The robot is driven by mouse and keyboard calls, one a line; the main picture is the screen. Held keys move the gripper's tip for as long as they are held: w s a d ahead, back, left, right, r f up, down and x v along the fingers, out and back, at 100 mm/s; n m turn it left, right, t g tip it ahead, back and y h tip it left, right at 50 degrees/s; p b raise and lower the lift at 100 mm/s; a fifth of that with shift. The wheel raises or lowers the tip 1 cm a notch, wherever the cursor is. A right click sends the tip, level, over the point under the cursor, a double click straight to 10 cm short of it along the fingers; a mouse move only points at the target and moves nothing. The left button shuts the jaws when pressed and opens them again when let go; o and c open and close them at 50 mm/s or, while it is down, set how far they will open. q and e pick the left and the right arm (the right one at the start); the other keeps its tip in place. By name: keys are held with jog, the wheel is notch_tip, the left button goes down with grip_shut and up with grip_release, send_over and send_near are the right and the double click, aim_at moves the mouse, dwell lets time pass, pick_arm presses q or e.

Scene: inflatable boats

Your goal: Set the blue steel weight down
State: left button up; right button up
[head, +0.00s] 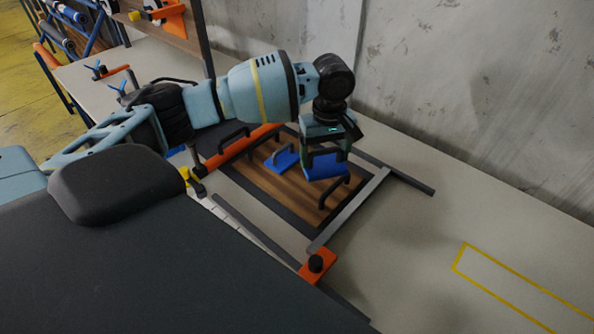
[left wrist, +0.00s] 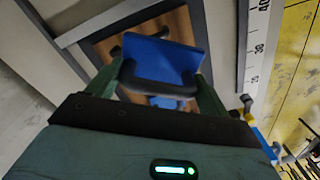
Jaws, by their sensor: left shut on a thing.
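My left gripper (head: 325,150) points down over a brown wooden panel (head: 262,182) and is shut on the dark handle of a blue steel weight (head: 322,172). In the left wrist view the blue weight (left wrist: 172,52) shows between the green fingers, with its dark bar handle (left wrist: 158,82) across the jaws. A second blue weight (head: 283,160) with a dark handle sits on the panel, just left of the held one. I cannot tell whether the held weight touches the panel or hangs just above it. My right gripper is not in view.
A dark and grey frame (head: 350,212) surrounds the panel, with an orange clamp block (head: 318,265) at its near corner. A dark handle (head: 335,192) stands near the held weight. The table to the right, with a yellow outline (head: 510,288), is clear. A concrete wall (head: 470,90) stands behind.

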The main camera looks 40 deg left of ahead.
pick_arm(q)
jog(key=w+a+f+n, duration=0.2)
jog(key=w+a+n, duration=0.3)
jog(key=a+n, duration=0.2)
jog(key=shift+d+f+b, duration=0.2)
jog(key=shift+f+b, duration=0.2)
jog(key=shift+f, duration=2.65)
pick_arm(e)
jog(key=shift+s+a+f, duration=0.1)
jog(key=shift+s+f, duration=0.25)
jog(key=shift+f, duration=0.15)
pick_arm(q)
notch_tip(320, 180, down, 4)
jog(key=shift+r+b, duration=0.2)
jog(key=shift+b, duration=0.1)
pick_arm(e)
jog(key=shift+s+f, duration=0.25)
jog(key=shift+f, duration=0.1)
pick_arm(q)
jog(key=shift+f, duration=0.15)
jog(key=o, duration=1.7)
jog(key=shift+s+f, duration=0.15)
jog(key=shift+o, duration=0.2)
